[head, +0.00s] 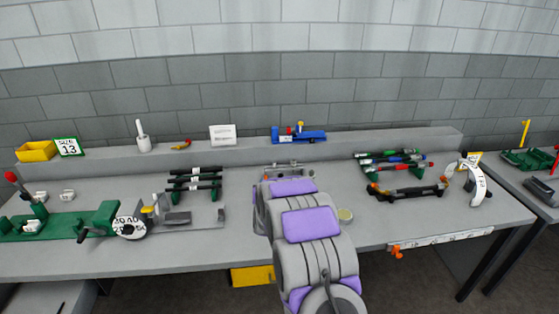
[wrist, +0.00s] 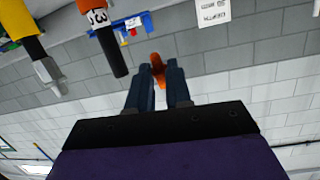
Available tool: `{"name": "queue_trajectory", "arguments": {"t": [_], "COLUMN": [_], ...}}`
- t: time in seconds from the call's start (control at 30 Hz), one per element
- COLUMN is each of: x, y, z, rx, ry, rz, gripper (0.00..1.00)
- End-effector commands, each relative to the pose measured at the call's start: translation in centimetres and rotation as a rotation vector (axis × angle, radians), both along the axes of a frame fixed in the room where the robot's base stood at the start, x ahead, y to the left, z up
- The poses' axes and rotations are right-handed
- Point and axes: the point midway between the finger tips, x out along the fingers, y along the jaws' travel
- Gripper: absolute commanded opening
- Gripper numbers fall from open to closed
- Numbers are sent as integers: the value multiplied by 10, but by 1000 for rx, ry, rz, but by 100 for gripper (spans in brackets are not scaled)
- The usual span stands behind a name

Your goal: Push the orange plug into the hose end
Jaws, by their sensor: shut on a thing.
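In the wrist view my gripper (wrist: 157,80) is shut on the orange plug (wrist: 158,68), which shows between and just past the dark fingertips. A black hose end (wrist: 115,58) with an orange band and a white numbered tag points toward the gripper, up and to the left of the plug. The plug is apart from this hose end. Another black hose (wrist: 33,46) with a yellow band and a silver tip lies farther left. In the head view my own arm hides the gripper and the plug.
The grey bench (head: 370,235) has black hoses on a rack (head: 195,184) at left and a hose bundle (head: 400,162) at right. A green crimper (head: 100,216) stands at left, a white curved gauge (head: 479,184) at right. A blue tool (head: 299,135) sits on the back ledge.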

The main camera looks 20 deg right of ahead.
Motion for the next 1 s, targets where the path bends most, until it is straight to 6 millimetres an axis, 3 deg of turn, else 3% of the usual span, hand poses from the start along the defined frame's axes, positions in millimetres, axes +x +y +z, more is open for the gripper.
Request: {"name": "queue_trajectory", "arguments": {"t": [0.1, 0.3, 0.73, 1.0], "x": [12, 12, 12, 11], "y": [-30, -51, -62, -58], "z": [42, 83, 89, 89], "rx": [-63, -124, -128, -123], "ry": [-161, -273, -289, -289], "rz": [-69, -128, -142, -166], "gripper": [0, 0, 0, 0]}}
